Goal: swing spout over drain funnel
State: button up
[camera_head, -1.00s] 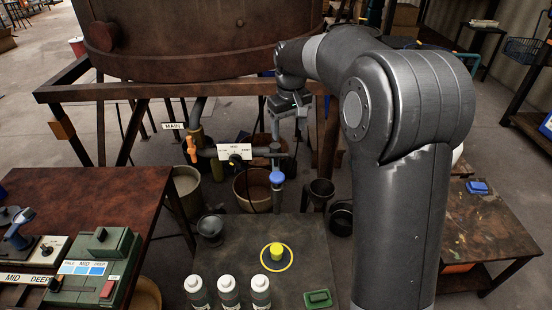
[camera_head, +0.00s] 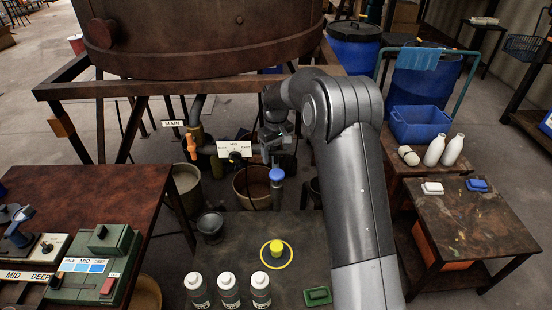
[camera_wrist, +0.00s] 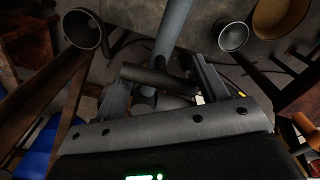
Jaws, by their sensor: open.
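The spout is a grey pipe (camera_head: 277,195) with a blue collar, hanging from the horizontal pipe near the MID plate. It also shows in the wrist view as a blue-grey tube (camera_wrist: 175,30). My gripper (camera_head: 272,152) is open at the spout's upper end. In the wrist view its fingers (camera_wrist: 162,88) stand on either side of a short dark bar, apparently part of the spout. Contact cannot be told. The drain funnel (camera_wrist: 84,28), dark and round-mouthed, is left of the tube in the wrist view; in the head view my arm mostly hides it. The spout is not over it.
The main valve has an orange handle (camera_head: 192,147). A tan bucket (camera_head: 252,186) stands behind the spout, and a small grey cup (camera_head: 209,226) left of it. Bottles (camera_head: 229,290) and a yellow knob (camera_head: 276,250) are on the near table. The large vat (camera_head: 200,40) hangs above.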

jog(key=shift+f, duration=1.4)
jog(key=shift+c, duration=0.3)
jog(key=c, duration=1.1)
